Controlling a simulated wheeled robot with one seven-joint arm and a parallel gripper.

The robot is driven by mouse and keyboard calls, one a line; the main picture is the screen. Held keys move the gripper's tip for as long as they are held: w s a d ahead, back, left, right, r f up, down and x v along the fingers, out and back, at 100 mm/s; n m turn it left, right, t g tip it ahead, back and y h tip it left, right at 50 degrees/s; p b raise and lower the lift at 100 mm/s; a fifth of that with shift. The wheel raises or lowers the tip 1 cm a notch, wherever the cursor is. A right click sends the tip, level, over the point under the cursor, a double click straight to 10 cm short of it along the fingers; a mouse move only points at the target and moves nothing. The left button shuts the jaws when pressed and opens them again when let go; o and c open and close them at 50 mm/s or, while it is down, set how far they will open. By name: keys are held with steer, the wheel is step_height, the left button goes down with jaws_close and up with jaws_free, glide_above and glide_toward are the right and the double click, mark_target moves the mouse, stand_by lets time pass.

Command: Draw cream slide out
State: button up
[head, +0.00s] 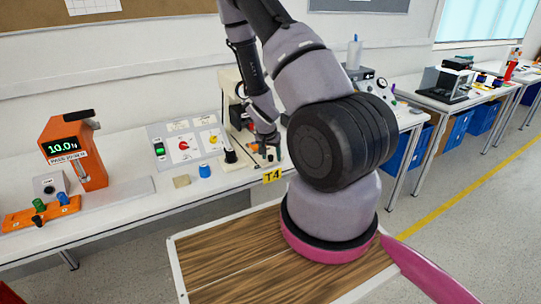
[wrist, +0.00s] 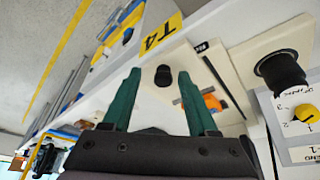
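The cream slide (wrist: 160,103) shows in the wrist view as a pale flat piece with a black round knob (wrist: 163,75) standing on it. In the head view its cream base (head: 238,155) sits at the bench's front edge by the T4 tag, partly hidden by my arm. My gripper (wrist: 158,72) is open, its two green fingers apart. The knob appears in the gap between the fingertips, with space on both sides; I see no contact. In the head view my gripper (head: 267,141) is small and dark over the cream base.
An orange part (wrist: 211,102) lies right of the right finger. An orange gauge (head: 88,150) stands far left. The floor before the bench is partly clear.

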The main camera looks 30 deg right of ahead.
steer(key=shift+a+r, duration=0.15)
steer(key=shift+r, duration=0.4)
steer(key=v, duration=0.9)
steer(key=shift+s+r, duration=0.25)
steer(key=shift+r, duration=0.05)
steer(key=shift+a, duration=0.1)
steer(key=s+a+r+n+t+y, duration=0.15)
steer(key=a+r, duration=0.25)
steer(key=r, duration=0.6)
steer(key=s+a+r+y, duration=0.1)
steer(key=a+r+y, duration=0.15)
steer(key=r, duration=0.75)
steer(key=s+a+r+n+t+y, duration=0.1)
steer(key=s+a+r, duration=0.5)
steer(key=s+r, duration=0.8)
steer(key=shift+s+r+n+t, duration=0.4)
steer(key=shift+r+n+t, duration=0.35)
steer(key=shift+r+n, duration=0.25)
